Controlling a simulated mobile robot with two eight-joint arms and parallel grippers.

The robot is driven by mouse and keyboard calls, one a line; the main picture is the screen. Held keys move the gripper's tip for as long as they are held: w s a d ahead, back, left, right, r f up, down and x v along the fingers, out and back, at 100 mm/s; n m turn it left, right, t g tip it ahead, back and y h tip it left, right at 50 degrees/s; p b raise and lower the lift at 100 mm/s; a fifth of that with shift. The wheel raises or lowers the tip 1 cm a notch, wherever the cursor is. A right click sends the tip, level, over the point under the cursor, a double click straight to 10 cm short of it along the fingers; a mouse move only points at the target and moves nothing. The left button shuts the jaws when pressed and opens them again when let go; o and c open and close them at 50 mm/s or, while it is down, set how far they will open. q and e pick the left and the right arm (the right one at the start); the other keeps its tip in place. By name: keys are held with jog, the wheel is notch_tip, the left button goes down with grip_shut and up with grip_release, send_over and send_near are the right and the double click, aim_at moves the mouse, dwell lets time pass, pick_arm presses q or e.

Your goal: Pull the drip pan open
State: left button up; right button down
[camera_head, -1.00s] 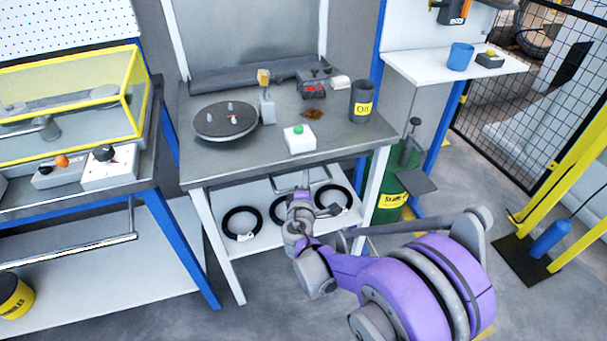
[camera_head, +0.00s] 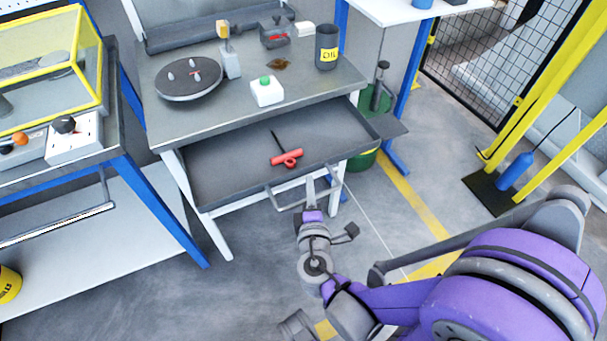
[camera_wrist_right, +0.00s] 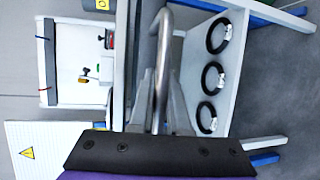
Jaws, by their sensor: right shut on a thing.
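The drip pan (camera_head: 240,158) is a dark grey drawer under the workbench top in the head view. It stands pulled well out, with its inside showing. A red-handled T-shaped tool (camera_head: 287,158) lies in it. My right gripper (camera_head: 311,190) is at the pan's front, shut on the grey bar handle (camera_head: 286,206). In the right wrist view the handle (camera_wrist_right: 163,45) runs between the fingers of my right gripper (camera_wrist_right: 163,95). My left gripper is in neither view.
On the bench top (camera_head: 215,115) are a round plate with pins (camera_head: 188,78), a green-button box (camera_head: 266,91) and an oil can (camera_head: 327,45). Black rings (camera_wrist_right: 213,75) lie on the lower shelf. Open floor lies in front of the bench.

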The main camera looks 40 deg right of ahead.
jog(key=shift+s+a, duration=0.1)
jog(key=shift+s, duration=0.3)
jog(key=c, duration=0.9)
grip_release()
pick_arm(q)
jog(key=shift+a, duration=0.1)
